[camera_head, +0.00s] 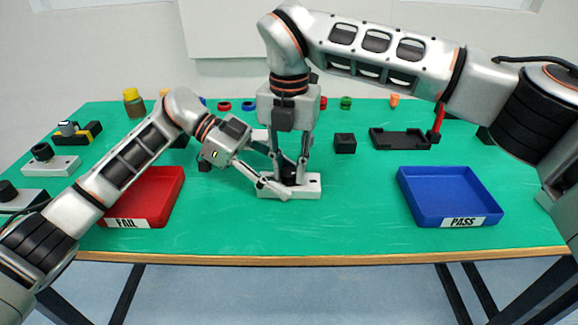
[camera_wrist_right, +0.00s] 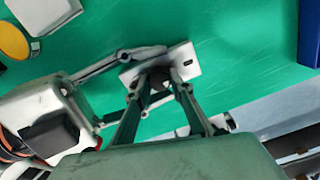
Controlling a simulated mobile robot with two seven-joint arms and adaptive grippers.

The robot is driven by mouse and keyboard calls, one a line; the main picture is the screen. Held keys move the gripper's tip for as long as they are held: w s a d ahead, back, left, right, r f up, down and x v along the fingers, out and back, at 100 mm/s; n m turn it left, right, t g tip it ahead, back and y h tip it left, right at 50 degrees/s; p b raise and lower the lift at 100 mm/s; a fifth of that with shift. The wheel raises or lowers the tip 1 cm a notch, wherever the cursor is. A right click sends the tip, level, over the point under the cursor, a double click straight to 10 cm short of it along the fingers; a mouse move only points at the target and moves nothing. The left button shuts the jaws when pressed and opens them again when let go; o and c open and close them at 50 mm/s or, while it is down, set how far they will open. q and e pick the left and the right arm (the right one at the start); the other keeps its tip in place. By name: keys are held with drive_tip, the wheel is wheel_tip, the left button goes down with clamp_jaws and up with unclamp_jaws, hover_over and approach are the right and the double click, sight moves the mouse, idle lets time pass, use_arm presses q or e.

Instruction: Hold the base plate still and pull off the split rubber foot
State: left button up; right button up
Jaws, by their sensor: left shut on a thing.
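The light grey base plate (camera_head: 312,189) lies on the green table in front of me, with a dark rubber foot (camera_head: 290,172) standing on it. My left gripper (camera_head: 268,180) reaches in from the left and is shut on the plate. My right gripper (camera_head: 291,178) points straight down, its fingers on either side of the foot. I cannot tell whether they touch it. The split in the foot is not visible.
A red FAIL tray (camera_head: 178,190) stands left and a blue PASS tray (camera_head: 405,190) right. A small black block (camera_head: 344,143) and a black tray (camera_head: 385,145) stand behind. Several plates and parts line the left edge. The table between plate and blue tray is clear.

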sight(289, 171)
use_arm(q)
drive_tip(key=shift+f, duration=0.2)
use_arm(e)
drive_tip(key=shift+r, duration=2.1)
use_arm(q)
drive_tip(key=o, duration=0.9)
use_arm(e)
drive_tip(key=shift+w, duration=0.1)
use_arm(q)
drive_tip(key=shift+r, duration=0.15)
